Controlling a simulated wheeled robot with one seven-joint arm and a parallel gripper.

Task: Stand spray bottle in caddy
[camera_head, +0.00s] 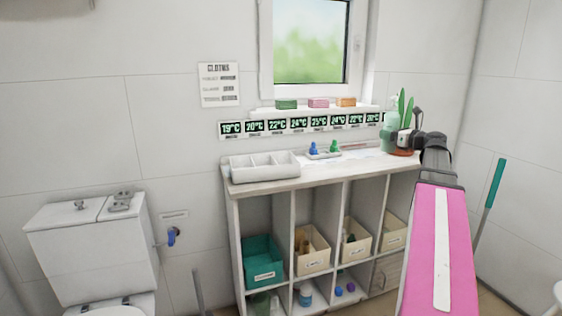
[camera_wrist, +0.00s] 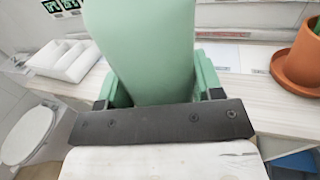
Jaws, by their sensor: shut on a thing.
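The pale green spray bottle (camera_head: 389,132) is upright at the right end of the cart's top in the head view. My gripper (camera_head: 406,137) is shut on its body from the right. In the wrist view the bottle (camera_wrist: 145,45) fills the upper middle, between the green fingers of my gripper (camera_wrist: 158,86). Its base is hidden, so I cannot tell whether it touches the top. The caddy (camera_head: 264,175) is a pale grey tray with three open, empty-looking compartments at the left end of the top. It also shows at the upper left of the wrist view (camera_wrist: 66,72).
A terracotta pot (camera_wrist: 299,60) with a green plant (camera_head: 402,105) stands close to the bottle. A small tray (camera_head: 324,155) with blue and green items lies between bottle and caddy. A ledge (camera_head: 315,111) with several coloured blocks runs behind. The top's front strip is clear.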

